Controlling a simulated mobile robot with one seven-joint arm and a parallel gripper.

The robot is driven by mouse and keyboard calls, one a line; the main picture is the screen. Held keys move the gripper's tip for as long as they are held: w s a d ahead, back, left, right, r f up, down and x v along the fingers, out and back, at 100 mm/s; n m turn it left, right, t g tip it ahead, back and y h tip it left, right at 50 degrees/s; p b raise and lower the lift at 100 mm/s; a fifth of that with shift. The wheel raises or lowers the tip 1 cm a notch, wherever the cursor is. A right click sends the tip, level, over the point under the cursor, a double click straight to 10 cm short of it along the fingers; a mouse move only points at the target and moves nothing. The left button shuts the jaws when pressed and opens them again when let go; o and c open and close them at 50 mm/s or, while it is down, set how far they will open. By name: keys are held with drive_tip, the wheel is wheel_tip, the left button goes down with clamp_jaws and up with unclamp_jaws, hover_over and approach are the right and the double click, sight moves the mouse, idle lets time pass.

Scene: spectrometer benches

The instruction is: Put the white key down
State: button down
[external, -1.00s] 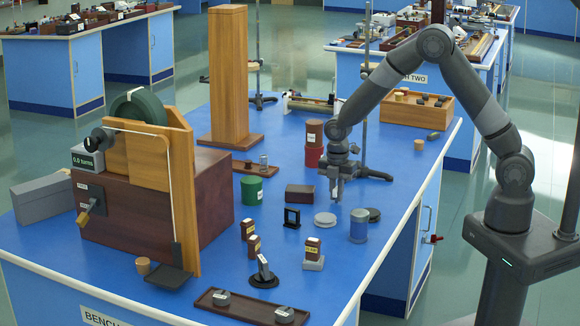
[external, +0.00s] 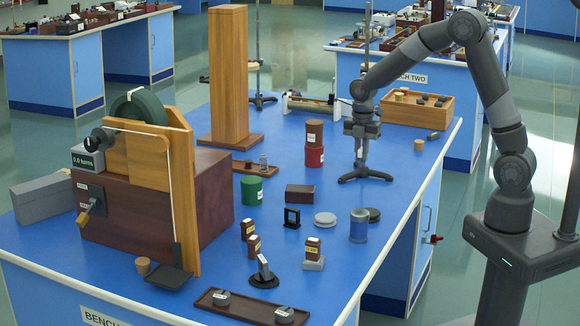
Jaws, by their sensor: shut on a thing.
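My gripper (external: 360,158) points down above the right rear part of the blue bench, in front of or close to a dark tripod stand (external: 366,177). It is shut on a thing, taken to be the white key. The key is too small, or too hidden by the fingers, to make out. The gripper looks clear of the bench top.
Red and brown canisters (external: 314,145) are left of my gripper. A wooden tray (external: 416,112) holding small pieces is behind right. A blue-grey jar (external: 359,226), flat discs and small labelled blocks stand nearer. The bench's right edge (external: 425,170) is close. Bare blue bench lies between.

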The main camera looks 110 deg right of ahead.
drive_tip(key=shift+s+d+r, duration=0.2)
drive_tip(key=shift+s+r, duration=0.15)
drive_tip(key=shift+s, duration=0.15)
drive_tip(key=w+a+n, duration=1.4)
drive_tip(key=w+a, duration=0.3)
drive_tip(key=w, duration=0.1)
drive_tip(key=w+a+f, duration=0.4)
drive_tip(key=w+a, duration=0.1)
drive_tip(key=w+a+f, duration=0.2)
drive_tip(key=w+a, duration=0.1)
drive_tip(key=shift+w+f, duration=0.1)
drive_tip(key=shift+f, duration=0.2)
drive_tip(key=shift+w+a+f, duration=0.1)
drive_tip(key=shift+w+f, duration=0.05)
drive_tip(key=shift+f, duration=1.95)
drive_tip(key=shift+f, duration=0.1)
drive_tip(key=c, duration=1.5)
unclamp_jaws()
